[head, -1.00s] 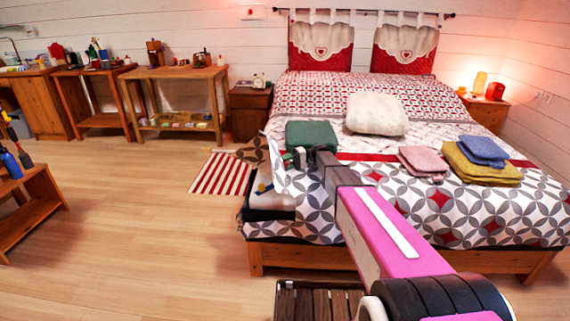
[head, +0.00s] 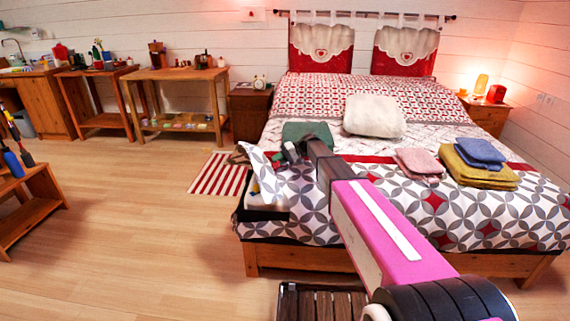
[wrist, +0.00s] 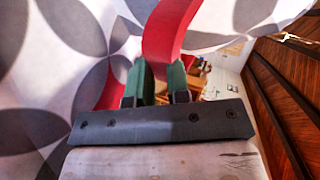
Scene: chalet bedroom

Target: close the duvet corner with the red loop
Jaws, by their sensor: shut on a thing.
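My gripper (head: 283,160) is at the left front corner of the bed, near a raised, patterned duvet corner (head: 259,165). In the wrist view, the green fingers of my gripper (wrist: 158,82) are shut on a red fabric loop (wrist: 168,32), which rises as a band from between them. The patterned duvet (wrist: 55,60) fills the left of that view, close beside the fingers. Another red patch (wrist: 110,95) shows behind the left finger. A dark gap (head: 265,213) shows under the lifted corner in the head view. Any fastening point is hidden or too small to tell.
A green folded item (head: 305,132), a white cushion (head: 374,116), a pink cloth (head: 418,161) and yellow and blue folded cloths (head: 480,163) lie on the bed. A striped rug (head: 218,175) is on the floor. Open floor lies left of the bed.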

